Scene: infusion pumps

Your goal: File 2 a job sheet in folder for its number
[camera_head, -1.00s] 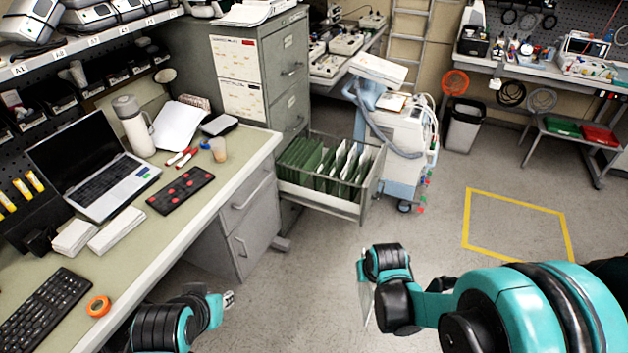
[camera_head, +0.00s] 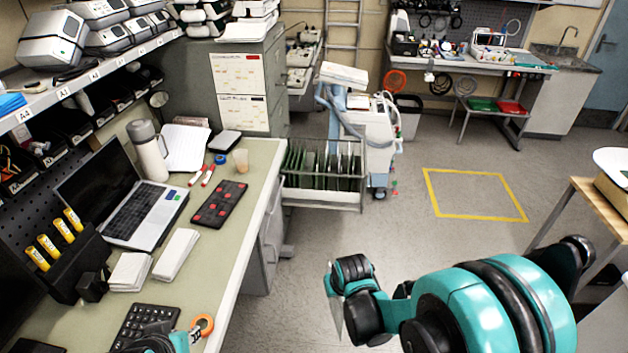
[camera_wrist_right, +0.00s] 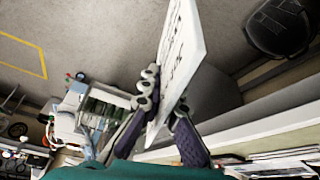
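The open file drawer (camera_head: 318,199) sticks out of the grey cabinet, with several dark green folders (camera_head: 322,165) standing in it. Their numbers are too small to read. My right gripper (camera_wrist_right: 166,108) is shut on a white job sheet (camera_wrist_right: 182,62) with dark writing, seen at a steep angle in the wrist view. In the head view the sheet (camera_head: 334,312) is a thin pale strip beside my right gripper (camera_head: 338,284), in front of the drawer and apart from it. My left gripper (camera_head: 172,343) is mostly cut off at the bottom edge, over the desk's front.
The desk (camera_head: 228,262) on the left holds a laptop (camera_head: 146,208), a flask (camera_head: 148,150), a cup (camera_head: 241,160) and a keyboard (camera_head: 142,325). A wheeled medical cart (camera_head: 368,140) stands just behind the drawer. A wooden-topped table (camera_head: 598,200) is at right. The floor between is clear.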

